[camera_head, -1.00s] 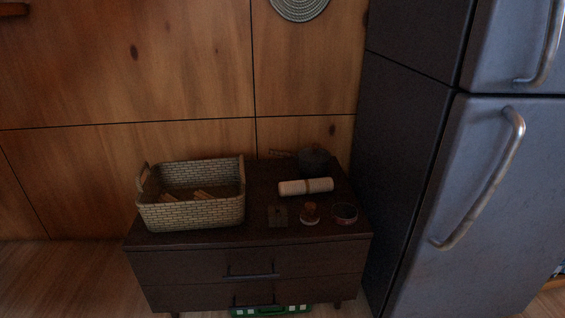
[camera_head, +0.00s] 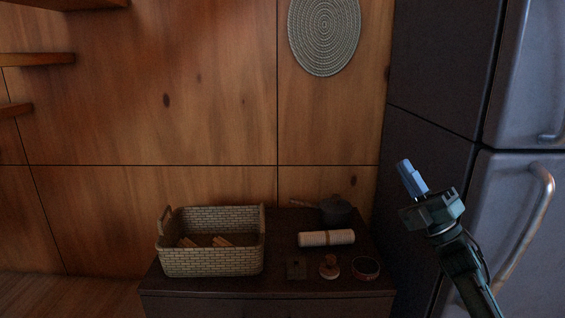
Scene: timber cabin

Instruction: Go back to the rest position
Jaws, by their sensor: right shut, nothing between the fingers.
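My right gripper (camera_head: 407,166) is raised in front of the fridge at the right of the head view. Its blue fingers are together, point up and to the left, and hold nothing. It is above and to the right of the dark cabinet, apart from the things on it. My left gripper is out of view.
A dark cabinet (camera_head: 220,296) bears a wicker basket (camera_head: 212,263) with wooden pieces, a rolled cloth (camera_head: 326,238), a dark pan (camera_head: 337,209) and several small items. The grey fridge (camera_head: 515,215) stands at the right. Shelves (camera_head: 35,60) jut from the wall at upper left.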

